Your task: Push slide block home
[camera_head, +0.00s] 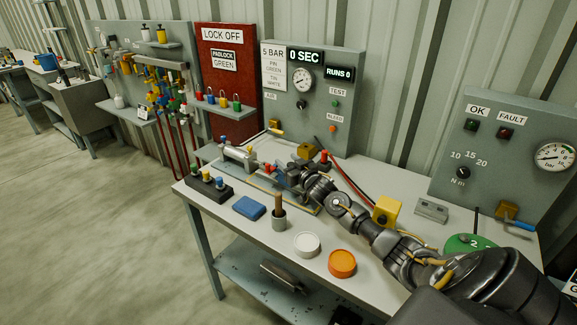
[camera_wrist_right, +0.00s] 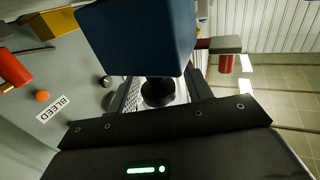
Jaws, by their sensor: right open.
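The slide block appears as a small blue block (camera_head: 281,179) on the long rail fixture at the back of the bench. A large blue block (camera_wrist_right: 140,38) fills the upper middle of the right wrist view, close in front of my fingers. My right gripper (camera_head: 297,180) reaches in from the right, its tip close beside the block. It is open in the wrist view (camera_wrist_right: 158,92), with a dark round shape between the fingers. I cannot tell whether it touches the block. A silver cylinder (camera_head: 237,158) lies at the rail's left end. My left gripper is not in view.
A black rack (camera_head: 208,187), a blue pad (camera_head: 249,208), a grey cup (camera_head: 278,219), a white disc (camera_head: 306,244) and an orange disc (camera_head: 342,263) stand along the bench's front. A yellow block (camera_head: 386,210) is beside my arm. The gauge panel (camera_head: 310,105) stands behind.

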